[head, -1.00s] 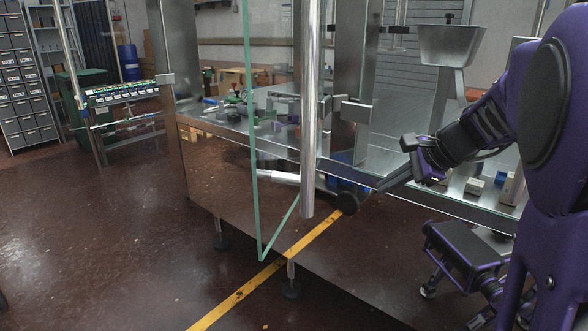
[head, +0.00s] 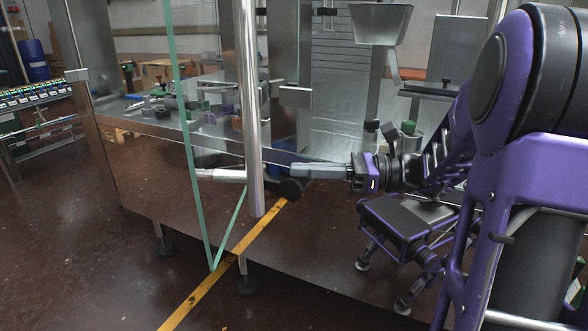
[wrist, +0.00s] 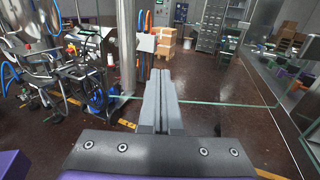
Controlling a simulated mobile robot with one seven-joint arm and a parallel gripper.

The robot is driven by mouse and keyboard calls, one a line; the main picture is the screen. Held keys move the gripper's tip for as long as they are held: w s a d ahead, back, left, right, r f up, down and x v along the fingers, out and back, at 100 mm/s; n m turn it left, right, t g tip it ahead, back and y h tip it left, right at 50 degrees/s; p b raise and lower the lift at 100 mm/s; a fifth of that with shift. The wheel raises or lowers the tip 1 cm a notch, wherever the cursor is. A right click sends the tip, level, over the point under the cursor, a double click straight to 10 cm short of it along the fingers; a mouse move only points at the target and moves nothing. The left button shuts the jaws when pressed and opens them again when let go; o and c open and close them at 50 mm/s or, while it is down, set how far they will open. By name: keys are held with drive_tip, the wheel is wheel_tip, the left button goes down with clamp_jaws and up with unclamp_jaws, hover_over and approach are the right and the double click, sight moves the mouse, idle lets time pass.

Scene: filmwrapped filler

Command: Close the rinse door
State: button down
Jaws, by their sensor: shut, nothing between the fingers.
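The rinse door appears to be the clear glass panel (head: 205,215) with green edges, standing swung out from the machine in the head view. A vertical steel bar (head: 250,110) stands beside it. My gripper (head: 296,172) is shut and empty, its grey fingers pointing left and ending just right of the bar. I cannot tell whether they touch the door. In the wrist view, my gripper's fingers (wrist: 160,75) lie together and point ahead. The glass door (wrist: 225,104) shows its green edge crossing at the fingers, with more glass at right.
The steel machine frame (head: 150,160) with its work deck stands behind the door. A steel hopper (head: 378,22) is at the back. The floor at front left is clear. A steel post (wrist: 127,45) rises left of the fingers.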

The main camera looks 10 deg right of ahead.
sight(226, 167)
drive_tip(key=b+x, duration=0.1)
drive_tip(key=x, duration=1)
drive_tip(key=shift+a, duration=0.3)
